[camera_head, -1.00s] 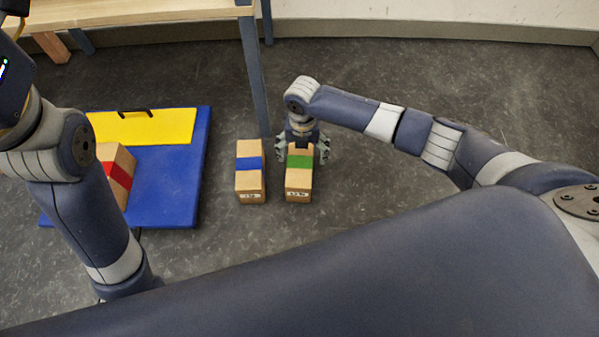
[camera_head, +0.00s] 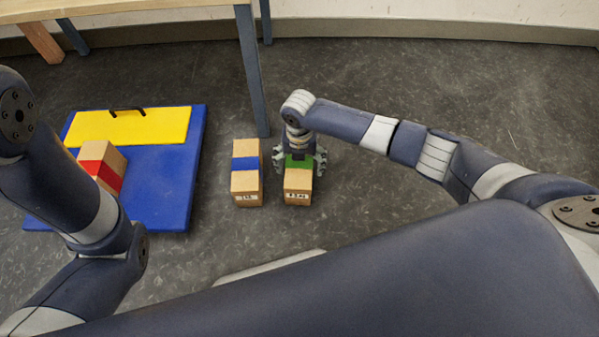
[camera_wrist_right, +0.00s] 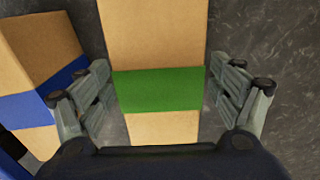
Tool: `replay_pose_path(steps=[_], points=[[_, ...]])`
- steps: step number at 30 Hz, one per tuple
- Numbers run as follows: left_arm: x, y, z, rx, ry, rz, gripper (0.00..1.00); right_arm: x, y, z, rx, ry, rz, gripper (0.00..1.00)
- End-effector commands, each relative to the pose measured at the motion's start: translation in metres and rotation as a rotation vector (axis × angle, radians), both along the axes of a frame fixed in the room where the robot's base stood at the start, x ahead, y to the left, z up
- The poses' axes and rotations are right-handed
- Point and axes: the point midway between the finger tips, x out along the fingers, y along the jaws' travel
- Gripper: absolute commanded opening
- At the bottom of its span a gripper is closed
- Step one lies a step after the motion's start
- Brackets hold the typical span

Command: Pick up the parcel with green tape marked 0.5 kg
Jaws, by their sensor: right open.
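The parcel with green tape (camera_head: 298,185) stands on the dark floor, with a white label on its near face. In the right wrist view its green band (camera_wrist_right: 158,90) runs across the middle, between my fingers. My right gripper (camera_head: 300,163) is open, with one finger on each side of the parcel at the tape. In the right wrist view the fingers of my right gripper (camera_wrist_right: 160,98) show gaps to both sides of the box. My left arm comes in from the left, but its gripper is out of view.
A parcel with blue tape (camera_head: 246,182) stands close on the left; it also shows in the right wrist view (camera_wrist_right: 40,50). Further left, a red-taped parcel (camera_head: 108,165) rests on a blue board (camera_head: 165,190) with a yellow panel (camera_head: 130,126). A table leg (camera_head: 251,80) stands behind. The floor at right is clear.

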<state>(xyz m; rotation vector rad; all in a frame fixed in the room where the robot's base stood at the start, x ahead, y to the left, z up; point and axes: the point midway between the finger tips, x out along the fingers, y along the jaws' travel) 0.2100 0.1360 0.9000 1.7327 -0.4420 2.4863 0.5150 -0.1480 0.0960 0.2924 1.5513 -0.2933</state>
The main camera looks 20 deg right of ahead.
Motion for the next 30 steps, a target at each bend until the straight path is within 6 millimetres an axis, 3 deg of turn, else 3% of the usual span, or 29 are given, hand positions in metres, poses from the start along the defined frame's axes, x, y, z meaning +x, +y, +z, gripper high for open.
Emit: replay_pose_path(steps=[5,12,14,30], points=[[0.0,0.0,0.001,0.0,0.0,0.0,0.87,0.0,0.0,0.0,0.0,0.0,0.0,0.86],[0.0,0.0,0.0,0.0,0.0,0.0,0.87,0.0,0.0,0.0,0.0,0.0,0.0,0.31],[0.0,0.0,0.0,0.0,0.0,0.0,0.87,0.0,0.0,0.0,0.0,0.0,0.0,0.21],[0.005,0.001,0.005,-0.003,0.012,-0.003,0.87,0.001,0.0,0.013,0.001,-0.001,0.0,0.21]])
